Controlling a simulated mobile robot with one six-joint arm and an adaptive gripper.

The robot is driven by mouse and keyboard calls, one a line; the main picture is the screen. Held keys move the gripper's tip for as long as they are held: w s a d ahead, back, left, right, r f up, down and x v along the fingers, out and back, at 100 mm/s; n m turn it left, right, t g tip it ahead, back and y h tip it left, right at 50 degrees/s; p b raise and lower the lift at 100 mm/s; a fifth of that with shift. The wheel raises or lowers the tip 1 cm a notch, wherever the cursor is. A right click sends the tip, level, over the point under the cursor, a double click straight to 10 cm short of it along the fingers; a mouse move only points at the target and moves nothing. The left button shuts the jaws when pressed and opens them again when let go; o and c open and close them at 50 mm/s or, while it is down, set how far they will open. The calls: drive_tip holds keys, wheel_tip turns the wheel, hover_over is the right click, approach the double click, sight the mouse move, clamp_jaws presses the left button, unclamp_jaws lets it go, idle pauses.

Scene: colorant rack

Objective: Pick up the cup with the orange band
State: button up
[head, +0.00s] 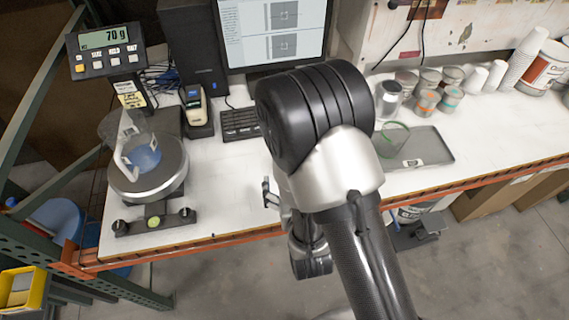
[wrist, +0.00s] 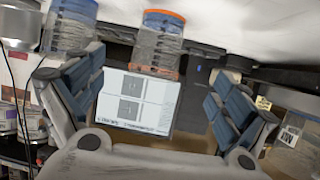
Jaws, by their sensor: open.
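In the head view a grey cup with an orange band (head: 427,102) stands among other cups at the back right of the white bench. In the wrist view an orange-banded cup (wrist: 160,43) is at the top centre, seen between and beyond the open fingers; I cannot tell whether it is the same cup. My gripper (wrist: 158,65) is open, with nothing visibly held. In the head view my arm hides most of the gripper, and only a small part (head: 270,193) shows left of it.
A cup with a teal band (head: 450,100) stands right of the orange-banded one, and a metal can (head: 388,98) to its left. A grey tray (head: 430,153) lies in front. The monitor (head: 272,30) stands behind my arm, and a scale (head: 150,185) stands at the left.

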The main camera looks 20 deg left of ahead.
drive_tip(key=shift+b+x, duration=0.9)
drive_tip(key=shift+b, duration=1.35)
drive_tip(key=b+x, duration=0.2)
drive_tip(key=b, duration=0.2)
drive_tip(key=shift+w+f, duration=0.25)
drive_tip(key=shift+x, duration=1.2)
drive_tip(key=x, duration=0.2)
drive_tip(key=b+x, duration=0.1)
drive_tip(key=x, duration=0.2)
drive_tip(key=shift+r, duration=0.25)
drive_tip(key=c, duration=1.1)
drive_tip(key=shift+c, duration=0.3)
drive_tip(key=shift+a+r, duration=0.1)
drive_tip(key=shift+r, duration=0.05)
